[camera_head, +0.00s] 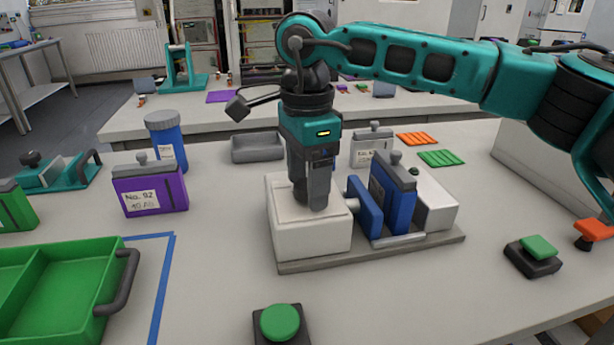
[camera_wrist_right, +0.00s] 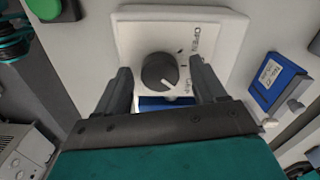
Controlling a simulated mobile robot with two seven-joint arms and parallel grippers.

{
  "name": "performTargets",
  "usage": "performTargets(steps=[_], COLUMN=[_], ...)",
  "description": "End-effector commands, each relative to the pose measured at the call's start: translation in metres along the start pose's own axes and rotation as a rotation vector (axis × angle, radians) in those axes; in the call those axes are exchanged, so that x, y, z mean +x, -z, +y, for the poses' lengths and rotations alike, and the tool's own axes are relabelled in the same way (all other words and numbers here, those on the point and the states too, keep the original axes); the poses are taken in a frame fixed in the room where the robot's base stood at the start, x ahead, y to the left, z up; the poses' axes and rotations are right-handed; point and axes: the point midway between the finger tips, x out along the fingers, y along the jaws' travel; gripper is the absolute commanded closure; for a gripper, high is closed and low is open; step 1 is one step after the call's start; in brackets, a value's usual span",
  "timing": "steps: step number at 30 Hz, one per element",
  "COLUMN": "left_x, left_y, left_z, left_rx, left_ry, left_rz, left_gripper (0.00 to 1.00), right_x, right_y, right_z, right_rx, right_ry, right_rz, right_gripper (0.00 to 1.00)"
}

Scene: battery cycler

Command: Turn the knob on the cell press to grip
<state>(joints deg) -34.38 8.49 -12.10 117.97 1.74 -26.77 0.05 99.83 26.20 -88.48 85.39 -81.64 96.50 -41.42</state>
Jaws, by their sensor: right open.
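The cell press (camera_head: 310,240) is a white block on a grey base, with a blue plate (camera_head: 363,208) and a blue cell (camera_head: 395,200) beside it. Its round dark knob (camera_wrist_right: 159,72) sits on a white panel in the right wrist view. The knob's white mark points down and right, toward a lower label partly hidden by a finger. An upper label seems to read OPEN. My right gripper (camera_head: 314,202) points down over the block; in the wrist view its open fingers (camera_wrist_right: 160,80) stand on either side of the knob. Contact is unclear. My left gripper is out of view.
A green button (camera_head: 280,322) stands in front of the press, and another (camera_head: 540,246) at right. A purple cell (camera_head: 150,190) and a blue bottle (camera_head: 167,140) stand to the left. A green tray (camera_head: 60,290) lies front left.

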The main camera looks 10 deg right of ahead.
Motion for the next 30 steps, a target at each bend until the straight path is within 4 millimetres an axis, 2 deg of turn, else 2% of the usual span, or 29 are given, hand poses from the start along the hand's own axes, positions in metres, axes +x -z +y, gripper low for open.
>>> performTargets(steps=[5,8,21,25,30], left_x=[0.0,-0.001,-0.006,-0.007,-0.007], left_y=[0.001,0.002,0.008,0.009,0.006], left_z=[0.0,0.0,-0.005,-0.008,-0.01], left_rx=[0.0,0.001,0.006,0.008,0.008], left_ry=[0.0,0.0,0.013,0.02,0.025], left_rz=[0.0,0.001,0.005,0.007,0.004], left_gripper=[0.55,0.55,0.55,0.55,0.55], right_x=[-0.003,-0.014,-0.105,-0.121,-0.129], right_y=[0.0,0.0,0.0,0.0,0.0], right_z=[0.0,-0.001,0.0,0.0,0.0], right_rx=[0.0,0.0,0.0,0.0,0.0], right_ry=[0.001,0.002,0.002,0.001,0.0], right_rz=[0.0,0.0,0.0,0.0,0.0], right_gripper=[0.3,0.3,0.3,0.3,0.3])
